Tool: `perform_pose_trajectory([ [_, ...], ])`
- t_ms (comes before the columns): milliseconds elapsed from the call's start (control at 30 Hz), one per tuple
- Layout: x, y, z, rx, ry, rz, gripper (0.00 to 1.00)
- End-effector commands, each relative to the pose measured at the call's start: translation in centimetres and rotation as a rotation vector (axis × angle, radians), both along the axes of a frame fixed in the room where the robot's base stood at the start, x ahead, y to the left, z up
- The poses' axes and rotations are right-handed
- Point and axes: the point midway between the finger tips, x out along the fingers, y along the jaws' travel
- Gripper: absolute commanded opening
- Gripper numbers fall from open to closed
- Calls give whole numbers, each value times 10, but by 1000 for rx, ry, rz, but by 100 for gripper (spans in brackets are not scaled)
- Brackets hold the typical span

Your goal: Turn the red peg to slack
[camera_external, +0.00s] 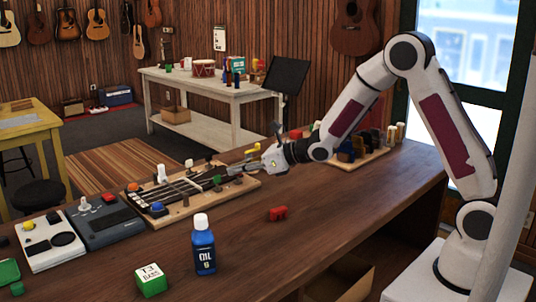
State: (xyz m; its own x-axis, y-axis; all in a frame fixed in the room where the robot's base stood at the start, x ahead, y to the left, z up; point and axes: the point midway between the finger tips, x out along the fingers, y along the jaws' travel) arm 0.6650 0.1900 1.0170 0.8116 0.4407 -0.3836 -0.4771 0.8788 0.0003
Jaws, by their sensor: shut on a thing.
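A wooden board (238,190) on the brown bench carries a dark, stringed neck (185,190) with coloured pegs along it. An orange-red peg (132,187) stands at its left end, with a blue peg (157,208) and a white peg (161,173) nearby. A green peg (217,180) shows toward the right end, and a yellow one (252,149) behind. My gripper (231,171) reaches in from the right, low over the board's right end. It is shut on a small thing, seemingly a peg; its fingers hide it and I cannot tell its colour.
A loose red piece (277,213) lies in front of the board. A blue oil bottle (203,248) and a green-white cube (150,280) stand nearer. Two control boxes, one grey (103,222), sit left. A rack (362,158) of dark items stands behind my arm. The bench's right front is clear.

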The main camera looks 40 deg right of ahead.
Motion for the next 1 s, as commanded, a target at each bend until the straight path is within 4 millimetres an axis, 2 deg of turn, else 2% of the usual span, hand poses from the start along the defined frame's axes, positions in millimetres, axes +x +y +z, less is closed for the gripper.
perform_pose_trajectory([
  [467, 1, -1, 1, 0, -3, -10, 0],
  [567, 1, -1, 1, 1, -3, -9, 24],
  [1000, -1, -1, 1, 0, -1, -7, 24],
])
